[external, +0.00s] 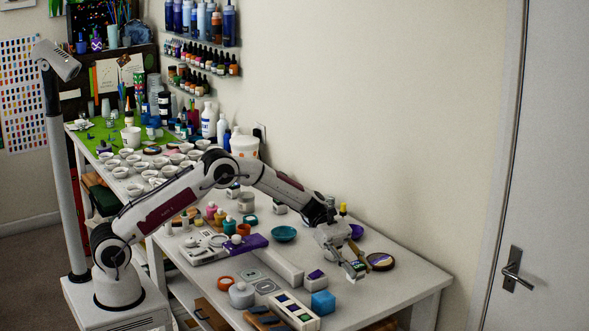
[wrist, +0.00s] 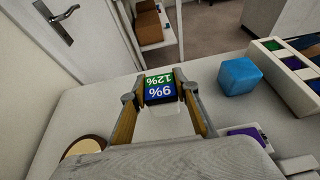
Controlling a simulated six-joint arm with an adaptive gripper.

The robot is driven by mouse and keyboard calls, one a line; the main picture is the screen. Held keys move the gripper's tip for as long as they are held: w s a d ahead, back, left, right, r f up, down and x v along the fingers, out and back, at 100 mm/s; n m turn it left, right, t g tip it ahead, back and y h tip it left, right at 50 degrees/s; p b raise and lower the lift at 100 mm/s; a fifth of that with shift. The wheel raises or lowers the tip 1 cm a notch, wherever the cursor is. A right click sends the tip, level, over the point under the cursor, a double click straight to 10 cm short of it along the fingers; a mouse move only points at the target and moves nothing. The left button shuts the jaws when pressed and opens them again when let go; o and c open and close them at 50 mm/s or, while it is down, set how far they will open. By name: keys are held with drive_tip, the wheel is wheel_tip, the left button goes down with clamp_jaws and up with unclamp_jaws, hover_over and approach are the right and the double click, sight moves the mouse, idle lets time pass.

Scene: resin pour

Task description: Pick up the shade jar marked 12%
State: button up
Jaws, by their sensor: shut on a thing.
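A small jar with a dark label (wrist: 160,88) is between the two fingertips of my gripper (wrist: 160,97) in the wrist view. The label reads upside down there: 12% on a green band and 9% on a blue band. I cannot tell whether both bands belong to one jar. A pale, translucent body shows below the label between the fingers. In the external view my gripper (external: 355,268) is shut on the jar over the right part of the white table. The jar is partly hidden by the fingers there, and its height above the table is unclear.
A blue cube (external: 323,303) stands left of my gripper in the external view, near a white tray with coloured squares (external: 294,311). A round wood-rimmed dish (external: 380,261) lies to the right. A white box with a purple top (external: 316,277) is close by. The table's right end is clear.

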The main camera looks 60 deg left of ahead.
drive_tip(key=a, duration=1.9)
drive_tip(key=w+a, duration=0.1)
drive_tip(key=a, duration=0.8)
drive_tip(key=shift+a, duration=0.35)
drive_tip(key=shift+a+r, duration=0.1)
drive_tip(key=shift+a, duration=0.05)
